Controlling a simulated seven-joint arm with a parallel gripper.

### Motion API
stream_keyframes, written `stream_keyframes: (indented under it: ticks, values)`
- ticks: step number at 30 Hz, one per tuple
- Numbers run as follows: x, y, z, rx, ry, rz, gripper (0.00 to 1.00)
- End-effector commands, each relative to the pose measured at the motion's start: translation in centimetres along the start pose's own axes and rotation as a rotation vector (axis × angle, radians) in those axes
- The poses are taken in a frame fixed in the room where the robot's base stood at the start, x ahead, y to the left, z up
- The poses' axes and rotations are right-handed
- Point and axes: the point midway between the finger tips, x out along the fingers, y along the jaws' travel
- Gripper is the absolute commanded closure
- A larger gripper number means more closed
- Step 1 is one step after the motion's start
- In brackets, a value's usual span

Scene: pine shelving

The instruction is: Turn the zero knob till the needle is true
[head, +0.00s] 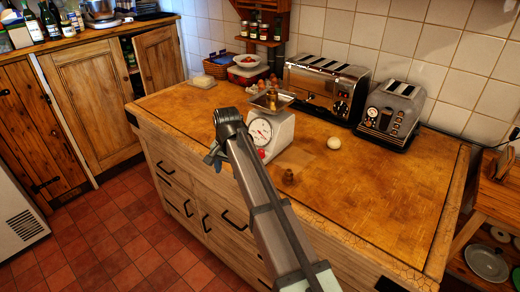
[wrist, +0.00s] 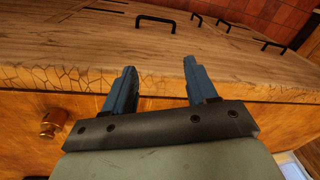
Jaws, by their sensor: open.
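A white kitchen scale (head: 281,135) stands on the wooden counter, just right of my arm's bend. Its round dial (head: 261,132) faces the front; the needle is too small to read. A red knob (head: 261,154) sits low on its front below the dial. A metal pan (head: 272,101) on top holds small brass-coloured items. My gripper (head: 213,157) is left of the scale, near the counter's front edge, partly hidden by my arm. In the wrist view my gripper (wrist: 158,78) has its two blue fingers apart with nothing between them. The scale is not in that view.
A small brass weight (wrist: 52,123) stands on the counter near the front edge; the head view shows it too (head: 289,176). A pale round object (head: 334,142) and two toasters (head: 326,88) (head: 390,114) are behind. The counter's right part is clear.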

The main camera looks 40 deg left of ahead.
Motion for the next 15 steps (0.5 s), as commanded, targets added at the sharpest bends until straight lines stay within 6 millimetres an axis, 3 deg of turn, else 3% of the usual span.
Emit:
stream_keyframes:
  ticks: [1, 6, 10, 15]
  values:
    - [-2.3, 0.5, -1.6, 0.013, 0.05, 0.014, 0.43]
    - [-8.5, 2.8, -5.8, 0.048, 0.206, 0.076, 0.43]
    - [-11.7, 4.1, -7.7, 0.068, 0.283, 0.108, 0.43]
    - [-13.3, 4.9, -8.6, 0.08, 0.325, 0.126, 0.43]
